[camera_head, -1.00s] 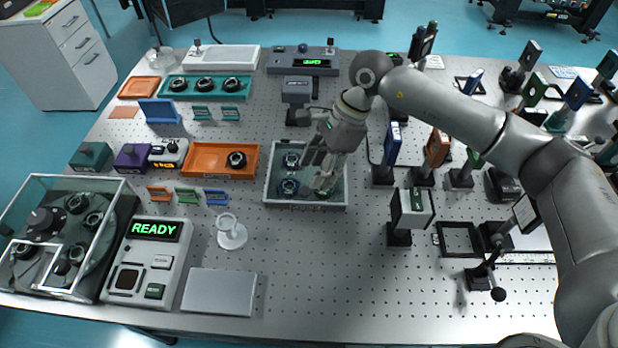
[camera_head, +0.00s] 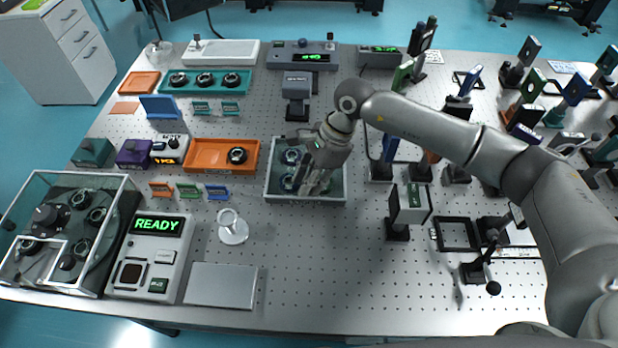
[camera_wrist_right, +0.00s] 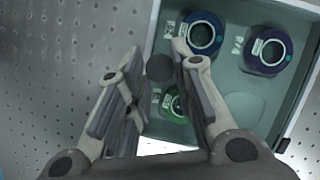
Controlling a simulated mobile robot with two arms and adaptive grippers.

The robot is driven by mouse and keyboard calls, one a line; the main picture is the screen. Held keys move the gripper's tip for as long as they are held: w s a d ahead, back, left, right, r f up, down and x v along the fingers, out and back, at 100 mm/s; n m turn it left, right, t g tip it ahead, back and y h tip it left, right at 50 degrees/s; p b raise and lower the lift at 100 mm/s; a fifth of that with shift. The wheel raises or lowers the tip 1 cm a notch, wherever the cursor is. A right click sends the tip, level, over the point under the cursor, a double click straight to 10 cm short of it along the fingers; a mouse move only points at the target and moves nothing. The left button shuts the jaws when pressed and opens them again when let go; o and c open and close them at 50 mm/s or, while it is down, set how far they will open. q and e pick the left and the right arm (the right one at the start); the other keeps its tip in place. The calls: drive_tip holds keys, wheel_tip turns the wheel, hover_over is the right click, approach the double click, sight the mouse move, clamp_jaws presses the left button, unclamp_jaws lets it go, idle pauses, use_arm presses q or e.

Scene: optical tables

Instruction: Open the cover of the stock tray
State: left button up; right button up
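The stock tray (camera_head: 335,197) is a grey-green open-looking box at the middle of the table, with several round mounts inside. The wrist view shows the same tray (camera_wrist_right: 236,82) with two blue-ringed mounts (camera_wrist_right: 268,50) and a green one (camera_wrist_right: 176,104). A dark round knob (camera_wrist_right: 160,67) shows between my fingertips; I cannot tell if it touches them. A clear cover is not plainly visible. My right gripper (camera_head: 308,186) is over the tray, pointing down, and hides part of it. In the wrist view its fingers (camera_wrist_right: 152,70) are spread apart. My left gripper is out of view.
An orange tray (camera_head: 206,167) stands left of the stock tray. A clear glass piece (camera_head: 232,228) and a grey plate (camera_head: 221,286) lie nearer the front. Post-mounted optics, including a boxy one (camera_head: 408,206), stand to the right. The front middle table is bare.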

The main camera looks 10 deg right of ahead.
clamp_jaws()
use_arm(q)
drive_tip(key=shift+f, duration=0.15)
use_arm(e)
drive_tip(key=shift+w+r, duration=0.1)
